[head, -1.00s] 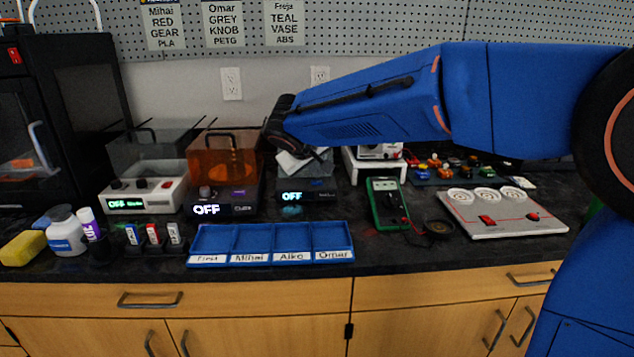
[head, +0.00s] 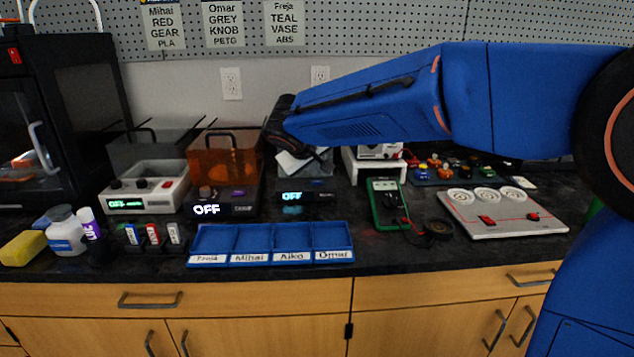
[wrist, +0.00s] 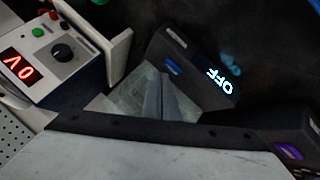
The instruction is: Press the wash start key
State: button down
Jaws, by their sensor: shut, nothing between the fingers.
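The washer is the dark unit with a lit cyan "OFF" display (head: 292,197) at the back middle of the bench. In the wrist view its front panel (wrist: 205,85) shows the same "OFF" and a small blue key (wrist: 172,67). My gripper (wrist: 161,95) is shut and empty, its fingers pointing towards that panel with the tips just below the blue key in the picture. I cannot tell whether they touch it. In the head view my arm reaches in from the right, and my gripper hides the top of the washer; the blue key is not clear there.
Left of the washer stands a unit with an orange cover (head: 223,160) and a purple key (wrist: 290,152). A grey-white cleaner (head: 145,190) is further left. A power supply (wrist: 55,50) with a red display is close beside my gripper. A blue tray (head: 270,243) lies in front.

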jog(key=shift+f, duration=0.2)
dwell(0.5)
jog(key=shift+f, duration=0.25)
jog(key=shift+f, duration=0.15)
dwell(0.5)
jog(key=shift+r, duration=0.65)
jog(key=shift+r, duration=3)
